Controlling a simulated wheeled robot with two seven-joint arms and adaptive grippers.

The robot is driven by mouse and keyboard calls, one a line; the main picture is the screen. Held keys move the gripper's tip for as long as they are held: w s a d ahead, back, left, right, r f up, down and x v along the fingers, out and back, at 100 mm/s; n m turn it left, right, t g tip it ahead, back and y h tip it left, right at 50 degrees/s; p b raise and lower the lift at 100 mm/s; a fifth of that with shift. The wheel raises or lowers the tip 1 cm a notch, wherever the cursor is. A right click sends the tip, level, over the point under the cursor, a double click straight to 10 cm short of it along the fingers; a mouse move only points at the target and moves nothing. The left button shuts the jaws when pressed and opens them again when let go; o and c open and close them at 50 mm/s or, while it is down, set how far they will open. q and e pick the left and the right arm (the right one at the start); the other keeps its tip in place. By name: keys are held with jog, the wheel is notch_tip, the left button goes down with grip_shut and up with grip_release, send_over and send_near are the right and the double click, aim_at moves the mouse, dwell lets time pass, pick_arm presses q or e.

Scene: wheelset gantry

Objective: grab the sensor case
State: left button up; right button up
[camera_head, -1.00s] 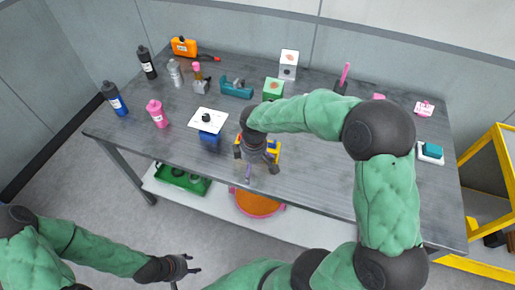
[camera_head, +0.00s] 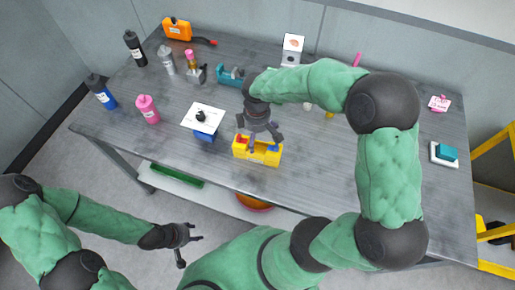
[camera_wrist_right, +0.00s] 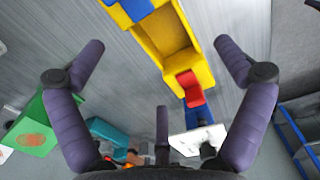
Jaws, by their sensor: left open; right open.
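A yellow open box (camera_head: 243,153) with red and blue parts lies on the table near its front edge; I cannot tell for sure that it is the sensor case. My right gripper (camera_head: 260,141) is open and empty just above and behind the box, its fingers overlapping the box's back edge in the head view. In the right wrist view the yellow box (camera_wrist_right: 202,72) lies beyond the spread fingers of my right gripper (camera_wrist_right: 158,45), with a red part near its lower end. My left gripper (camera_head: 191,251) is open and empty, in front of the table and away from it.
A white plate on a blue block (camera_head: 203,118) stands left of the box. Pink (camera_head: 147,110) and blue (camera_head: 101,92) bottles stand at the left. An orange case (camera_head: 177,29) is at the back left. A teal block on a white pad (camera_head: 446,153) is at the right. The front right tabletop is clear.

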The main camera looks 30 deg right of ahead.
aim_at(257, 148)
notch_tip(257, 148, down, 9)
jog(key=shift+f+b, duration=0.15)
jog(key=shift+b, duration=0.85)
jog(key=c, duration=1.4)
